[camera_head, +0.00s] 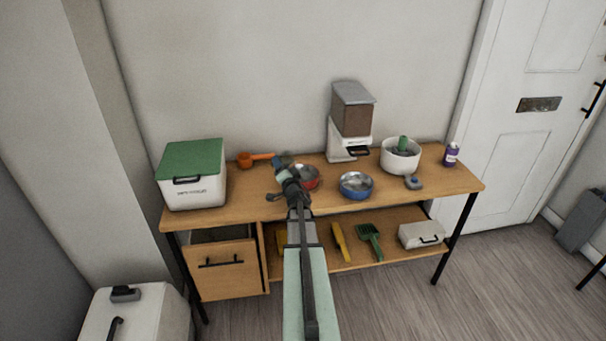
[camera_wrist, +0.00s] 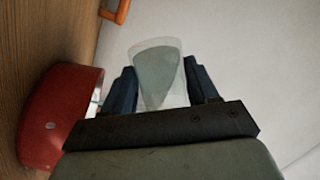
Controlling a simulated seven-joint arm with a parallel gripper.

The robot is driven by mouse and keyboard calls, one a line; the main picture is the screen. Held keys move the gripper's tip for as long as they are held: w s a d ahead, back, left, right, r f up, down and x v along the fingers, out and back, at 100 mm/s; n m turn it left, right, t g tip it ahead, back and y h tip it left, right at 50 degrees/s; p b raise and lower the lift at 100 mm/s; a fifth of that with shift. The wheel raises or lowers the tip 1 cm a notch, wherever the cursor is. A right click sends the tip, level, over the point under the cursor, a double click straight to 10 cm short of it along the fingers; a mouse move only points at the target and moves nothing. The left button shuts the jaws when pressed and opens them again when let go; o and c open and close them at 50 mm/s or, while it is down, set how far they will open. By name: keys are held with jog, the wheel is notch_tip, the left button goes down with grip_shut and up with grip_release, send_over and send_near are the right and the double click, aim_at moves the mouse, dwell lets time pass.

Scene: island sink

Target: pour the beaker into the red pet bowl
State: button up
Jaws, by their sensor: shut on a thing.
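The red pet bowl (camera_head: 310,177) stands on the table top near the middle, partly hidden by my gripper (camera_head: 288,172). In the wrist view the bowl (camera_wrist: 50,120) is at the left, close beside the fingers. My gripper is shut on a clear beaker (camera_wrist: 158,70), held between its two dark fingers. The beaker looks greyish inside; I cannot tell how full it is. In the head view the beaker (camera_head: 284,159) is small and blurred, just behind and left of the bowl. The wrist picture is rolled over, so the beaker's exact tilt is unclear.
A blue bowl (camera_head: 356,186) stands right of the red one, with a food dispenser (camera_head: 351,120) behind. An orange scoop (camera_head: 251,159) and a green-lidded bin (camera_head: 192,175) are left. A white pot (camera_head: 400,157), a grey item (camera_head: 413,182) and a purple bottle (camera_head: 451,154) are right.

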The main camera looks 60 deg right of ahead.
jog(key=shift+f+m, duration=0.3)
jog(key=shift+m, duration=0.7)
jog(key=shift+r+m+h, duration=0.4)
jog(key=shift+m, duration=0.6)
dwell(0.5)
jog(key=shift+s+d+r+m+g+h, duration=0.35)
jog(key=shift+s+d+m, duration=0.3)
jog(key=shift+m, duration=0.25)
jog(key=shift+d+r+m, duration=0.1)
jog(key=shift+r+m, duration=0.25)
jog(key=shift+m, duration=0.45)
